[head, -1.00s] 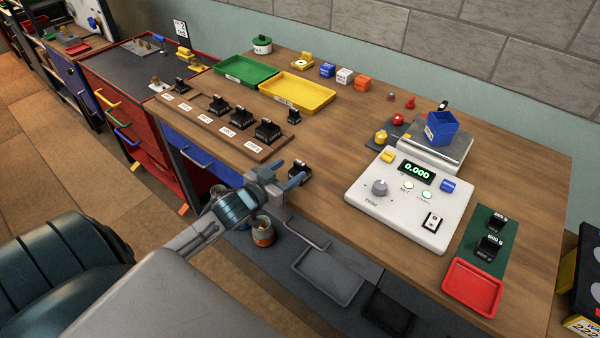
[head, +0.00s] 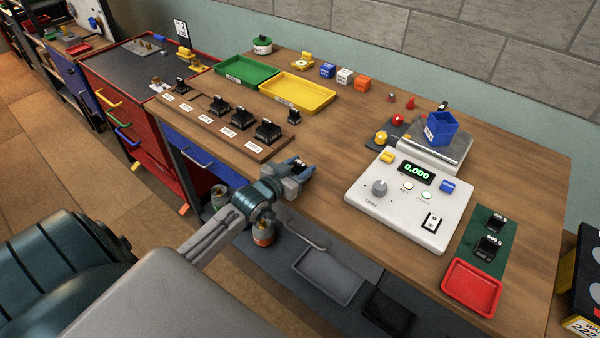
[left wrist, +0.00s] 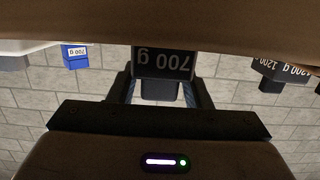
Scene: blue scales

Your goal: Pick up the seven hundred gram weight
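The 700 g weight is a black block with a white label and a knob. In the left wrist view the 700 g weight (left wrist: 165,62) shows upside down, centred between the fingers. In the head view the weight (head: 299,164) is at the table's front edge, mostly hidden by my gripper. My left gripper (head: 295,178) is around it, with a finger on each side; the gripper (left wrist: 163,92) looks open, with narrow gaps beside the knob. Whether the fingers touch the block's sides is not clear. My right gripper is not in view.
A wooden rack (head: 190,116) with several black weights is to the left. A red tray (head: 472,287) is at the right.

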